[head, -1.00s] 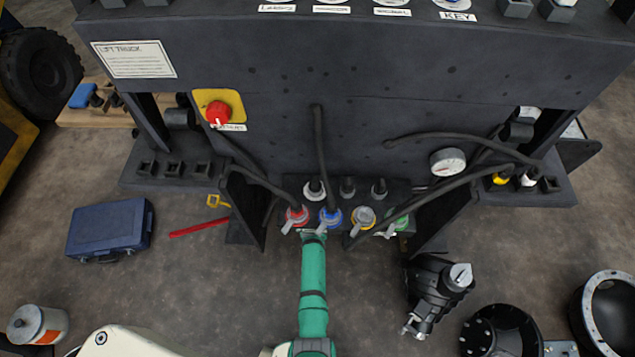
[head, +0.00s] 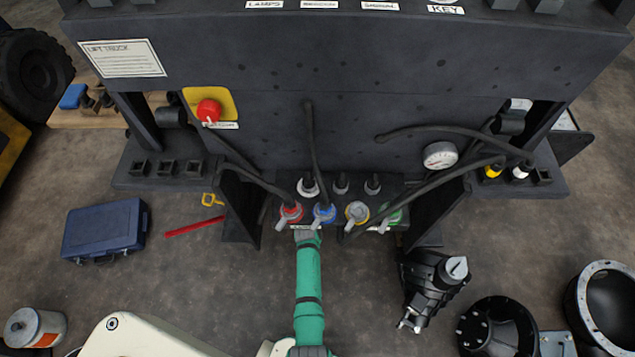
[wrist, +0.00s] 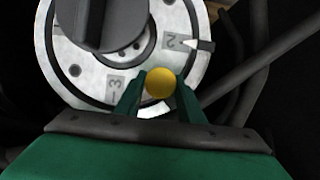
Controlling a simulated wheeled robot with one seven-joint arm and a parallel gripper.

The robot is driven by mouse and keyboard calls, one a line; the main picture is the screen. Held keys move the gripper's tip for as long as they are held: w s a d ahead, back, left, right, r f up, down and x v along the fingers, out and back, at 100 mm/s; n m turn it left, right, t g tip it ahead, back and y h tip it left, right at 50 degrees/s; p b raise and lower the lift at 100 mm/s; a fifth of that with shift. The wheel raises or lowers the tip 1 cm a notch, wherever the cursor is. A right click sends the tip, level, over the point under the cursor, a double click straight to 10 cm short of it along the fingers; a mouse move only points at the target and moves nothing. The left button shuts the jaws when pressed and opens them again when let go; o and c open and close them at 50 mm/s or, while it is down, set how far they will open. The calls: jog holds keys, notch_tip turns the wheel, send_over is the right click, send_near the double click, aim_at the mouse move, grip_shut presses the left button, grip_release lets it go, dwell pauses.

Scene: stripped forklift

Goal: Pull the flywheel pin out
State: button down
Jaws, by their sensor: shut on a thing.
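The flywheel (wrist: 105,62) is a pale round disc with dark number marks, 2 and 3, and a dark hub in the wrist view. The flywheel pin (wrist: 160,84) shows as a round yellow knob in front of the disc's lower edge. My gripper (wrist: 161,92) has its two green fingers closed on either side of the knob. How deep the pin sits is hidden behind the knob. In the head view my gripper (head: 308,236) is at the front of the dark machine, below the coloured couplings; the flywheel cannot be made out there.
Red, blue, yellow and green couplings (head: 324,213) with hanging hoses sit just above my gripper. Dark upright plates (head: 243,210) flank the spot. A black motor-like unit (head: 430,280) lies on the floor to the right. A blue case (head: 104,229) is at the left.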

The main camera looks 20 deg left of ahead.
jog(key=shift+s+d+f, duration=0.1)
jog(key=shift+s, duration=0.05)
jog(key=c, duration=1.2)
grip_release()
jog(key=v, duration=1)
jog(key=shift+s+d, duration=0.15)
jog(key=shift+s, duration=0.2)
